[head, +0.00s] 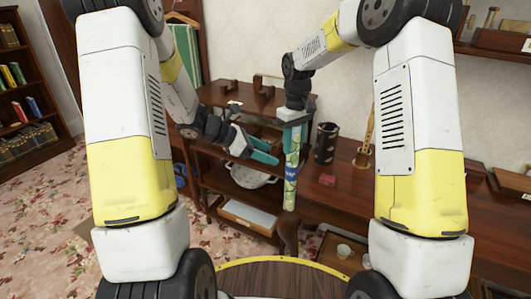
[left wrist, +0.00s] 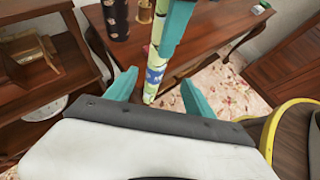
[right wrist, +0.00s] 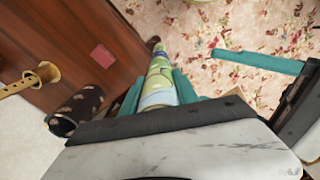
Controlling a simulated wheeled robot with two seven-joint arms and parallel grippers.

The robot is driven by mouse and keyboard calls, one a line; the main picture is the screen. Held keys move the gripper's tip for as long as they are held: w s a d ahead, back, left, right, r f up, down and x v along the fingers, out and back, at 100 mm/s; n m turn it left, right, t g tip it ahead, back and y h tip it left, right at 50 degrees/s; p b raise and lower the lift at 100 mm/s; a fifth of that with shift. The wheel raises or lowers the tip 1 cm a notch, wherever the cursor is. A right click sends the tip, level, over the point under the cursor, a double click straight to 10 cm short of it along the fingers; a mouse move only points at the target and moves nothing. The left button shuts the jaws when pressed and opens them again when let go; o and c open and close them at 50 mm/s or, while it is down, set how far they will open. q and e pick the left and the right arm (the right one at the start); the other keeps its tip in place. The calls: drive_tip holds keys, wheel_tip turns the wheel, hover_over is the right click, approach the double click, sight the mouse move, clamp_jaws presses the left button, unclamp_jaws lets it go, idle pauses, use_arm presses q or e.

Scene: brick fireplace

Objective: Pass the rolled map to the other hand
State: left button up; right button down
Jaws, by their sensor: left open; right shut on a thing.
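The rolled map (head: 291,170) is a thin tube with a green, yellow and blue print. It hangs roughly upright below my right gripper (head: 293,118), which is shut on its upper end. In the right wrist view the map (right wrist: 159,82) runs away from between the teal fingers. My left gripper (head: 262,152) is open and empty, just left of the map in the head view. In the left wrist view the map (left wrist: 154,75) shows beyond and between the open teal fingers (left wrist: 158,88); I cannot tell whether they touch it.
A shelf unit with a white pot (head: 250,176) stands behind. A tray with cups (head: 342,252) sits lower down.

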sight(288, 162)
use_arm(q)
drive_tip(key=x, duration=1.2)
drive_tip(key=shift+c, duration=0.2)
clamp_jaws()
use_arm(e)
drive_tip(key=shift+w, duration=0.1)
drive_tip(key=c, duration=0.9)
unclamp_jaws()
drive_tip(key=shift+o, duration=0.2)
drive_tip(key=shift+r, duration=0.1)
